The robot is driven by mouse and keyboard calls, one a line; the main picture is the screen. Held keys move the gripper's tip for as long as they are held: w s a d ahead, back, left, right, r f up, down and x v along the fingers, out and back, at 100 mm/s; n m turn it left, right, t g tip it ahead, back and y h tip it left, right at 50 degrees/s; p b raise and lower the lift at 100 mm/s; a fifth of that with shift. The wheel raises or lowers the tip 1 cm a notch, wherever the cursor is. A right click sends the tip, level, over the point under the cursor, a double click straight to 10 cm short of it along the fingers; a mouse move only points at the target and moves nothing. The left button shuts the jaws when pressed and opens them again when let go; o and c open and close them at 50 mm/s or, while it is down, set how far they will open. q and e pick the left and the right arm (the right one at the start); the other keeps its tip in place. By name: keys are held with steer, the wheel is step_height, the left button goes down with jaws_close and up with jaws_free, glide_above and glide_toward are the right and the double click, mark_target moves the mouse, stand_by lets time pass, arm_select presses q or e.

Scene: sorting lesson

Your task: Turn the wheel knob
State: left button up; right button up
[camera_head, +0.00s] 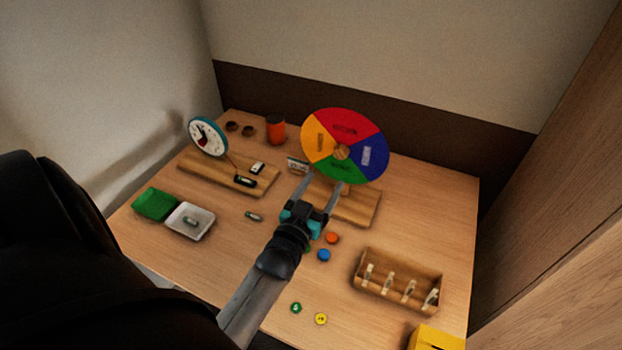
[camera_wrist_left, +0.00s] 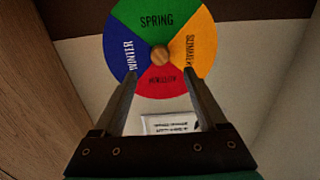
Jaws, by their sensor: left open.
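The season wheel (camera_head: 345,124) stands upright on a wooden base (camera_head: 358,206) toward the back of the table. It has red, yellow, green and blue sectors. Its round wooden knob (camera_head: 341,152) is at the centre. In the left wrist view the knob (camera_wrist_left: 160,55) sits ahead of the fingers, about midway between them, with the green SPRING sector at the top of the picture. My left gripper (camera_head: 322,183) is open and empty in front of the wheel's lower part. The knob appears apart from both fingers. My right gripper is not in view.
A clock (camera_head: 207,137) on a wooden board stands left, near an orange cup (camera_head: 275,128). A green tray (camera_head: 155,204) and a white tray (camera_head: 190,221) lie front left. A wooden rack (camera_head: 398,281) is front right. Colored discs (camera_head: 324,255) lie near my arm.

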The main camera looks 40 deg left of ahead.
arm_select(q)
steer(key=v, duration=0.6)
stand_by(0.5)
